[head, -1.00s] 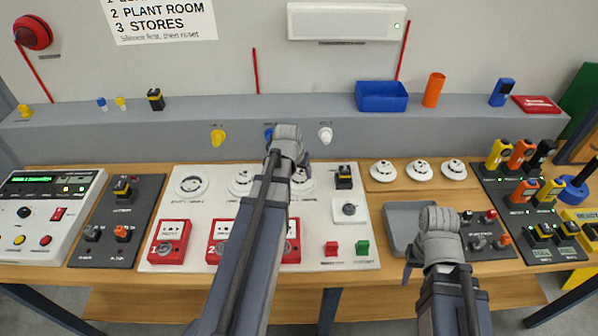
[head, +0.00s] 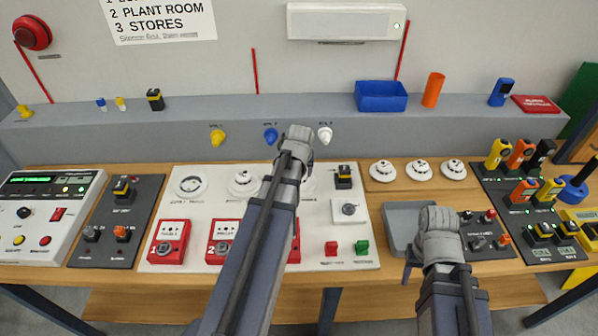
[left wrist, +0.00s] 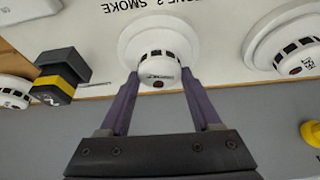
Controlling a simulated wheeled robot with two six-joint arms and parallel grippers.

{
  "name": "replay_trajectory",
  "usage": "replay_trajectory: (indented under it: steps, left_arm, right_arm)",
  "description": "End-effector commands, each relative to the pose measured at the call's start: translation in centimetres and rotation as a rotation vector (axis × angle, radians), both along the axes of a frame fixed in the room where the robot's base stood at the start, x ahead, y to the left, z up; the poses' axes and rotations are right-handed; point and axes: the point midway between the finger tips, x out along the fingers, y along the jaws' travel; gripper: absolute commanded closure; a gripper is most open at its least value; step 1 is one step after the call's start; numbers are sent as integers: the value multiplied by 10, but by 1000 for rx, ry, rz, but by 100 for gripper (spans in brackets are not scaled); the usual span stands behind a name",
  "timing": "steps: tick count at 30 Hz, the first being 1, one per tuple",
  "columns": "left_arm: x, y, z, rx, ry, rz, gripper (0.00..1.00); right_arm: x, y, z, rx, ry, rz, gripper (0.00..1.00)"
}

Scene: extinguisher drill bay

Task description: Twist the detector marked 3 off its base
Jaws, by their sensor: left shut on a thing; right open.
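The left wrist view shows a round white smoke detector (left wrist: 157,60) on its wider white base (left wrist: 140,27), with the label "3 SMOKE" (left wrist: 140,5) upside down above it. My left gripper (left wrist: 160,78) has its two purple fingers closed on the detector's sides. The detector appears seated at its base. In the head view, my left gripper (head: 302,158) hides most of this detector at the right of the panel's detector row. My right gripper (head: 434,232) is open and empty above the grey tray (head: 402,212); its fingertips are mostly hidden.
A black-and-yellow switch (head: 344,176) stands close right. Several spare detectors (head: 418,169) sit right of the panel. Coloured pegs (head: 270,136) hang behind.

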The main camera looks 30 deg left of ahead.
Motion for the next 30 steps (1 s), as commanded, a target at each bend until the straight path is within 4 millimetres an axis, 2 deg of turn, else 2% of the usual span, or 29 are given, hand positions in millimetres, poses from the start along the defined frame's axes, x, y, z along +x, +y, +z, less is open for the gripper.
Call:
replay_trajectory:
  steps: [5, 13, 22, 30]
  left_arm:
    - [0, 0, 0, 0, 0, 2, 96]
    - [1, -1, 0, 1, 0, 155, 96]
    - [1, -1, 0, 0, 0, 180, 96]
    - [1, -1, 0, 0, 0, 332, 96]
  right_arm:
    - [0, 0, 0, 0, 0, 0, 50]
    - [0, 0, 0, 0, 0, 0, 50]
    - [0, 0, 0, 0, 0, 0, 50]
    - [0, 0, 0, 0, 0, 0, 50]
